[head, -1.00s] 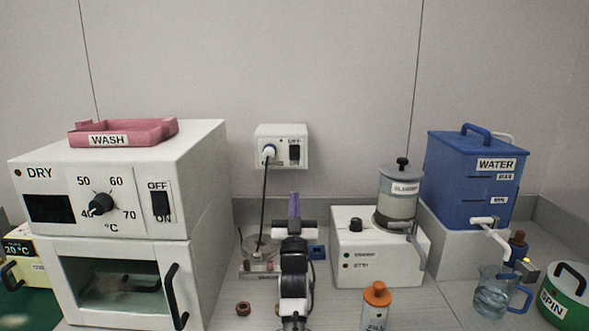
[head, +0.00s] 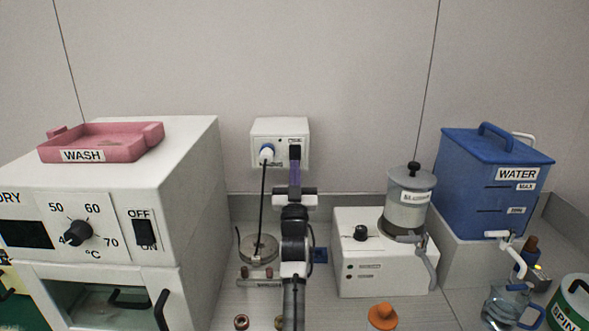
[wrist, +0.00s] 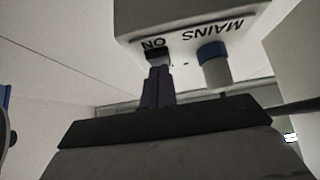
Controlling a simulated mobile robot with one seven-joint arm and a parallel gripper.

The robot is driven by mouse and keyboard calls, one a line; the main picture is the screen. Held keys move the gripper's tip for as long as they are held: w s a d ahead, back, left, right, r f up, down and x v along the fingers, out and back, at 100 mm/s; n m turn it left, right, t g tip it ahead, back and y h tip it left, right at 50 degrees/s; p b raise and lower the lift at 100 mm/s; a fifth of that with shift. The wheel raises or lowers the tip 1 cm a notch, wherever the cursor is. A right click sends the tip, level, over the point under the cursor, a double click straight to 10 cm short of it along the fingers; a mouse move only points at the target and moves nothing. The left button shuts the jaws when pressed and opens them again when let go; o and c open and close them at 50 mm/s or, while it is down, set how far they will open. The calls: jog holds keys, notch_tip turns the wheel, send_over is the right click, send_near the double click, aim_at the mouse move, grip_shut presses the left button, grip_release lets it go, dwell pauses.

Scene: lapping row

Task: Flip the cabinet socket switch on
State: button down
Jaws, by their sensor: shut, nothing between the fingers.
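The white socket box (head: 262,128) is on the back wall, with a white and blue plug (head: 266,152) in its left half and a black switch (head: 295,150) at its right. My gripper (head: 295,164) is shut and empty, its purple fingers pointing up at the switch from just below. In the wrist view, the box (wrist: 185,18) appears upside down, with "ON" and "MAINS" lettering. There the shut fingertips (wrist: 160,70) are right at the black switch (wrist: 157,54) and partly hide it. I cannot tell whether they touch, or which way the switch is set.
A black cord runs down from the plug, left of my arm. The dry cabinet (head: 190,170) with a pink wash tray (head: 100,142) stands left. A white unit with a grey canister (head: 410,187) and a blue water tank (head: 490,170) stand right. The wall around the socket is clear.

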jog(key=shift+w, duration=0.4)
jog(key=shift+s, duration=0.15)
jog(key=shift+w+f+b, duration=0.1)
jog(key=shift+w+b, duration=0.25)
jog(key=shift+b, duration=0.3)
notch_tip(320, 180, up, 20)
jog(key=b, duration=0.4)
jog(key=shift+f, duration=0.1)
